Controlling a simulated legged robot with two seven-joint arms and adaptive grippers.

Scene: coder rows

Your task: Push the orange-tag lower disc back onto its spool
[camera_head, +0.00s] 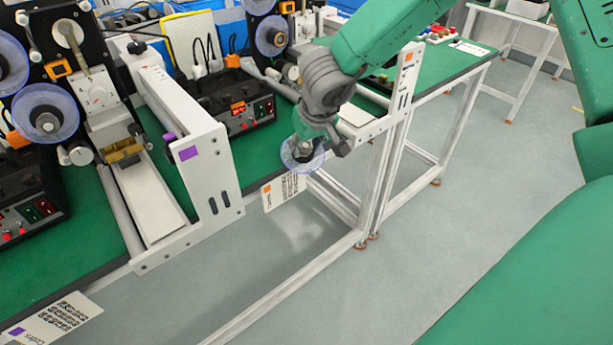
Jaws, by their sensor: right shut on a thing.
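My right gripper (320,141) reaches in from the upper right and points down. It is shut on a clear bluish disc (292,160), held in front of the bench edge above the orange-tag plate (284,191). The orange-tag machine (408,68) stands behind and to the right of it. At the back, that machine carries an upper disc (260,5) and a lower spool with a bluish disc (271,35). The held disc is apart from this spool. My arm hides part of the machine. My left gripper is not in view.
The purple-tag machine (196,166) stands to the left, with its own bluish disc (45,113). A black control box (240,111) sits between the machines on the green bench top (78,206). Open grey floor (440,250) lies in front.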

